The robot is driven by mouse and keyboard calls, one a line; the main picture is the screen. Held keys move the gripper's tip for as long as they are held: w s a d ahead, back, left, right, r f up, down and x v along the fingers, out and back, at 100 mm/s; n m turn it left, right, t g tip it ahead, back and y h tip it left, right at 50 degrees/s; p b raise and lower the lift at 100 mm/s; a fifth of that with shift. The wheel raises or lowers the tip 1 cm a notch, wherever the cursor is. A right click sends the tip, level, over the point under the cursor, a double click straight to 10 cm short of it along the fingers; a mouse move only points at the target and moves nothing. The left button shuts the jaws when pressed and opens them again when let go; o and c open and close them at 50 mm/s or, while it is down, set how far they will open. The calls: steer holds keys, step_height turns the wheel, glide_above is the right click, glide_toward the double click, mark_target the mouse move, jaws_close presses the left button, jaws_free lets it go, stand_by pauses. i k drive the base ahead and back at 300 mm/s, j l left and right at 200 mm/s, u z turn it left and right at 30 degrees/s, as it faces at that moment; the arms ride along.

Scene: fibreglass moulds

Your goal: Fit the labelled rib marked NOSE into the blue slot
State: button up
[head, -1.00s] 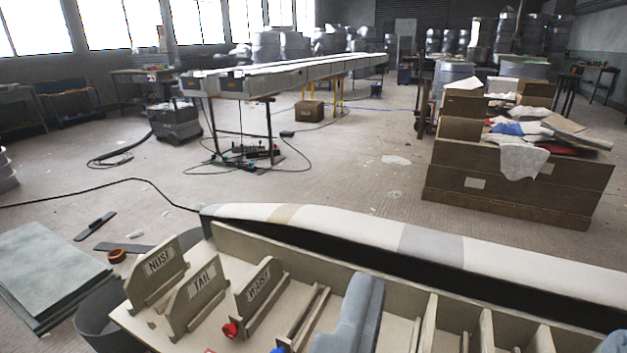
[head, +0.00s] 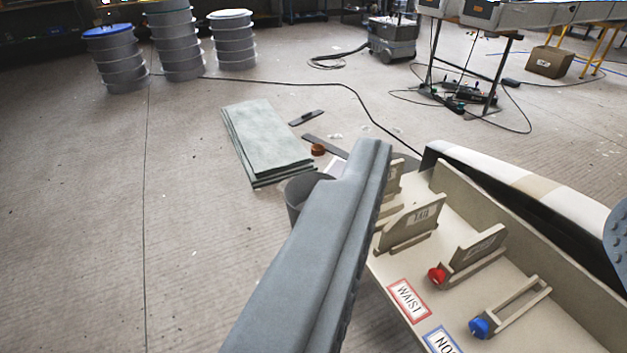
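The NOSE rib (head: 393,181) is a tan upright panel at the tray's far left, mostly hidden behind my gripper's left finger. The blue slot (head: 517,304) is an empty pair of rails with a blue knob (head: 480,327) at its near end. A blue-framed label (head: 441,342) starting "NO" lies in front, cut off below. My gripper (head: 495,195) is open and empty: its grey left finger crosses the middle of the view, and a bit of the other finger shows at the right edge.
The TAIL rib (head: 410,223) stands beside the NOSE rib. Another labelled rib (head: 474,252) stands by the red knob (head: 436,275), behind the WAIST label (head: 408,299). A long pale mould (head: 510,178) runs behind the tray.

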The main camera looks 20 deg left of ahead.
mark_target(601, 311)
steer(key=u, duration=0.15)
steer(key=j+z, duration=0.1)
steer(key=z, duration=0.35)
steer(key=i+j+z, duration=0.1)
steer(key=z, duration=0.3)
steer(key=j+z, duration=0.15)
steer(key=z, duration=0.3)
steer(key=j+z, duration=0.1)
steer(key=z, duration=0.3)
steer(key=j+z, duration=0.1)
steer(key=z, duration=0.35)
steer(key=u, duration=1.95)
steer(key=i+l, duration=0.2)
steer(key=i, duration=0.3)
steer(key=l+z, duration=0.05)
